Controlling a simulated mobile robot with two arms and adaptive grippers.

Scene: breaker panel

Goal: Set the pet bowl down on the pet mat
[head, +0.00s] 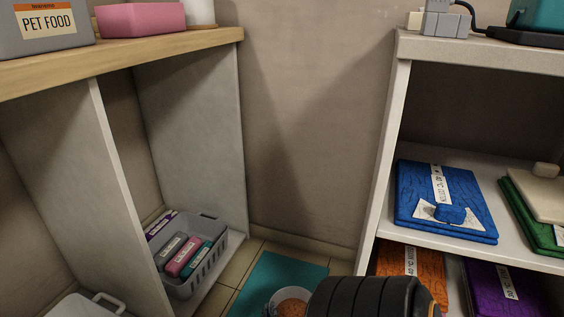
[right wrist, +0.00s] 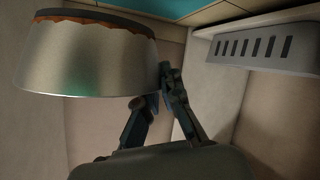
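The pet bowl (head: 290,302) shows at the bottom of the head view, over the front part of the teal pet mat (head: 268,279), with brownish contents; its lower part is cut off. In the right wrist view the metallic bowl (right wrist: 90,62) fills the upper left, picture upside down, with a dark base towards the mat (right wrist: 185,9). My right gripper (right wrist: 160,82) has its fingertips closed at the bowl's rim. I cannot tell whether the base touches the mat. My right arm hides what lies right of the bowl in the head view. My left gripper is not in view.
A grey basket (head: 207,262) with several packs stands left of the mat under the wooden counter (head: 190,40). A white shelf unit (head: 380,165) with folded cloths stands on the right. Tiled floor shows around the mat, and the back wall is close behind it.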

